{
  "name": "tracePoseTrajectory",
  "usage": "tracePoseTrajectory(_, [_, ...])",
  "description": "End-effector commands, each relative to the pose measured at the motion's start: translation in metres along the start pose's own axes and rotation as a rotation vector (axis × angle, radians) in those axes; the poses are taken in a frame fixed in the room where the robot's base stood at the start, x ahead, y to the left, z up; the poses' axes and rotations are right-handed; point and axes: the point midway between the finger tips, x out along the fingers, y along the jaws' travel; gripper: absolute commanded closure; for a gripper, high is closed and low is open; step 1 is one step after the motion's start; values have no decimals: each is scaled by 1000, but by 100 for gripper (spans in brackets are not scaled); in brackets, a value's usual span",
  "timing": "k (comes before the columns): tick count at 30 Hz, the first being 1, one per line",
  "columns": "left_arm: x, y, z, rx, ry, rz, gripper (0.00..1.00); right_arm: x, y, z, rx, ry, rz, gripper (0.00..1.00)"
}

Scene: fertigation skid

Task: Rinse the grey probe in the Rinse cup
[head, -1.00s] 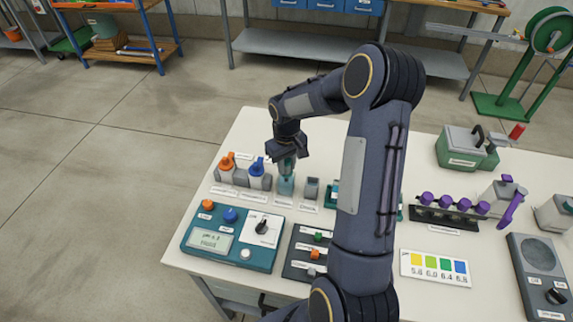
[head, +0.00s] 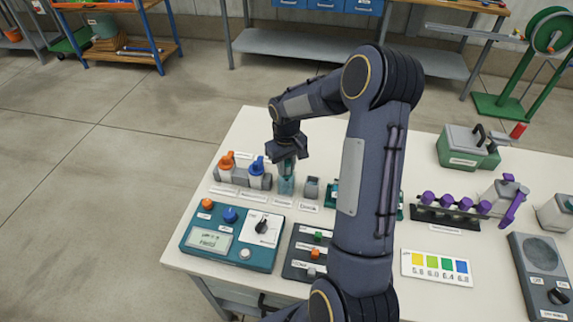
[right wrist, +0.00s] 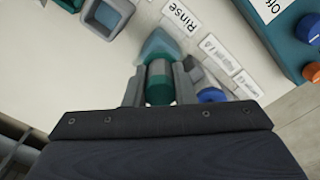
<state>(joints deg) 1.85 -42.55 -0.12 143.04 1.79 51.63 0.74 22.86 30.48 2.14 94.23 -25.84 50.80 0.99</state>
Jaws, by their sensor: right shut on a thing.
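My right gripper (head: 286,158) is shut on the grey probe and points down at the Rinse cup (head: 286,186), a small teal see-through cup near the table's left side. In the right wrist view the gripper (right wrist: 160,84) has a finger on each side of the probe (right wrist: 158,68), which shows a grey band and dark teal parts. The Rinse cup (right wrist: 160,44) is directly beyond the probe there, beside its "Rinse" label. The probe's lower end is at or in the cup's mouth; its depth is hidden. My left gripper is not in view.
A teal meter box (head: 232,240) and a dark button panel (head: 305,262) lie in front. Purple-capped vials (head: 447,202) stand farther right.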

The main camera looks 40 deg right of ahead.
Motion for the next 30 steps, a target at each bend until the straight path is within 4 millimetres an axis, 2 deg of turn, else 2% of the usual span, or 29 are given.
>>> tracePoseTrajectory(8, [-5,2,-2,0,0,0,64,-8,0,0,0,1,0,100])
tracePoseTrajectory(30, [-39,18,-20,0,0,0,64,-67,0,0,0,2,0,100])
